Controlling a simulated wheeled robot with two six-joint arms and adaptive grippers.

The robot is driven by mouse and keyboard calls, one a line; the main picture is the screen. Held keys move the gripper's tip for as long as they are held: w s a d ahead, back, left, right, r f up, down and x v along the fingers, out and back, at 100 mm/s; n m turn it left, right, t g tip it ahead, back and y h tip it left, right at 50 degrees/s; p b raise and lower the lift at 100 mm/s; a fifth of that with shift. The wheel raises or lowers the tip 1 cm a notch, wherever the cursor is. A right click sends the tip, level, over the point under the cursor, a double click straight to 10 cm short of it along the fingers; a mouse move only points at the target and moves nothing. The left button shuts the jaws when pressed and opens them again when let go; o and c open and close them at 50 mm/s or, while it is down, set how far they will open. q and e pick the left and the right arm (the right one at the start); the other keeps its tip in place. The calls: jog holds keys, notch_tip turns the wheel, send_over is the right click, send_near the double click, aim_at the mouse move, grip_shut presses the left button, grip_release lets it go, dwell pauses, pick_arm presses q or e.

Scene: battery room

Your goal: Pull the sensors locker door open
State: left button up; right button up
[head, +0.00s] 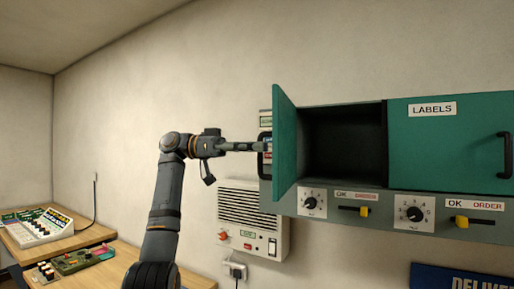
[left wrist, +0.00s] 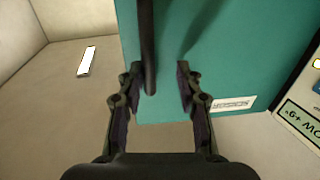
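The green locker door (head: 284,142) on the left is swung wide open, standing out from the wall cabinet. Its dark, empty-looking compartment (head: 345,142) shows. Its label (left wrist: 235,103) is too small to read in the left wrist view. The door's black bar handle (head: 264,143) is on its outer face. My left gripper (head: 258,146) is at that handle. In the left wrist view, its fingers (left wrist: 158,80) are spread, with the handle (left wrist: 148,45) between them, close to the left finger and not clamped. My right gripper is out of view.
A shut green door marked LABELS (head: 450,140) is to the right. Knobs and yellow levers (head: 355,210) line the panel below. A wall heater-like box (head: 252,222) hangs under the door. Wooden desks (head: 70,243) with devices stand at the lower left.

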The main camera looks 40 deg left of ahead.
pick_arm(q)
jog(key=v, duration=0.7)
jog(key=shift+d, duration=0.1)
jog(key=shift+s, duration=0.1)
